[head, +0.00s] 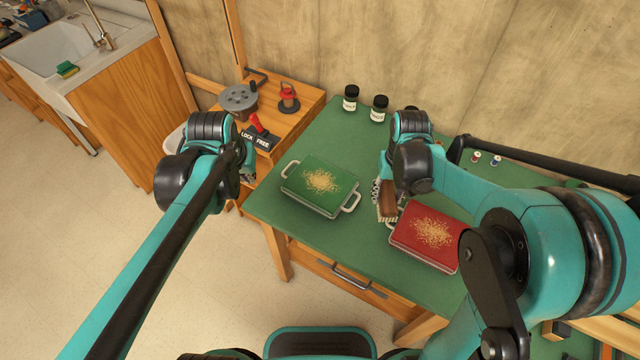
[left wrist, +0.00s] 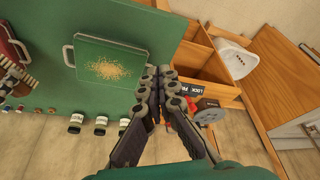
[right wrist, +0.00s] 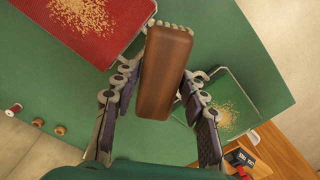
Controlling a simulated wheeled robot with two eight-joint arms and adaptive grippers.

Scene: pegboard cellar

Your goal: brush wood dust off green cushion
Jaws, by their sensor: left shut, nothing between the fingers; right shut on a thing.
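The green cushion (head: 319,184), with metal side handles, lies on the green table with a patch of pale wood dust (head: 320,181) at its middle. The red cushion (head: 426,237) to its right also carries dust (head: 433,231). My right gripper (right wrist: 160,95) is shut on a brush with a brown wooden body (right wrist: 166,72) and pale bristles, held between the two cushions. In the head view the brush (head: 388,200) is partly hidden by my right arm. My left gripper (left wrist: 157,80) is shut and empty, left of the green cushion; the cushion also shows in the left wrist view (left wrist: 84,57).
Small spools (head: 476,157) lie at the right. A wooden cabinet (head: 285,100) left of the table holds a grey reel and a LOCK/FREE lever.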

